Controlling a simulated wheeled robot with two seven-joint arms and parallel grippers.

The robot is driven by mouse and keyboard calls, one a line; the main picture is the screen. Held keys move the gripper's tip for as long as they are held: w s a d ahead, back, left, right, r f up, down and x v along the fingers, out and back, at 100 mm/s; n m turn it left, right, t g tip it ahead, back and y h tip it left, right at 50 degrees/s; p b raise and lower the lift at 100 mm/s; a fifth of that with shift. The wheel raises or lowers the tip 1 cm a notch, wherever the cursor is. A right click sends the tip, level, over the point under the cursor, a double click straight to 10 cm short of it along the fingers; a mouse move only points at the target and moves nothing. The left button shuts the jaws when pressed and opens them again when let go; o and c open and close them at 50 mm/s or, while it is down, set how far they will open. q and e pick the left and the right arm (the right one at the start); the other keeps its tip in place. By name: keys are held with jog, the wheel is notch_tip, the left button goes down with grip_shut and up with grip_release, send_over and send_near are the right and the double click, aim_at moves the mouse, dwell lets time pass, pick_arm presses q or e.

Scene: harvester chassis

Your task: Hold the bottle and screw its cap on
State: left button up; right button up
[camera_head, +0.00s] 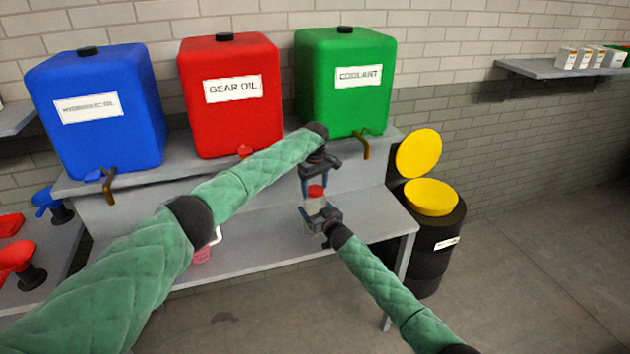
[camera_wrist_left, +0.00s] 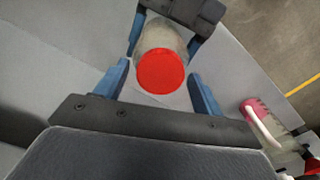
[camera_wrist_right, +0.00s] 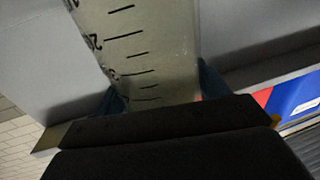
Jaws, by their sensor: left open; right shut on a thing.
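The bottle (camera_head: 315,207) is clear and held above the lower grey shelf. Black graduation marks show on its body in the right wrist view (camera_wrist_right: 140,45). A red cap (camera_head: 316,191) sits at its top end; it also shows in the left wrist view (camera_wrist_left: 160,71). How tightly the cap sits cannot be told. My right gripper (camera_head: 326,218) is shut around the bottle's body. My left gripper (camera_head: 314,182) is open just above the cap. In the left wrist view its blue fingers stand on both sides of the cap, with gaps.
Blue (camera_head: 97,110), red (camera_head: 230,95) and green (camera_head: 345,82) tanks with taps stand on the upper shelf behind. A pink jug with a white handle (camera_wrist_left: 262,118) is on the lower shelf (camera_head: 260,245). A black drum with a yellow funnel (camera_head: 432,198) stands right.

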pick_arm(q)
jog(key=shift+f, duration=0.1)
jog(key=shift+c, duration=0.2)
jog(key=c, duration=1)
jog(key=shift+o, duration=0.2)
jog(key=m, duration=1.4)
jog(key=shift+m, duration=0.4)
jog(key=m, duration=0.3)
jog(key=shift+w+m, duration=0.1)
jog(key=shift+m, duration=0.3)
jog(key=m, duration=0.3)
jog(key=shift+a+m, duration=0.1)
jog(key=shift+m, duration=0.3)
jog(key=o, duration=1.1)
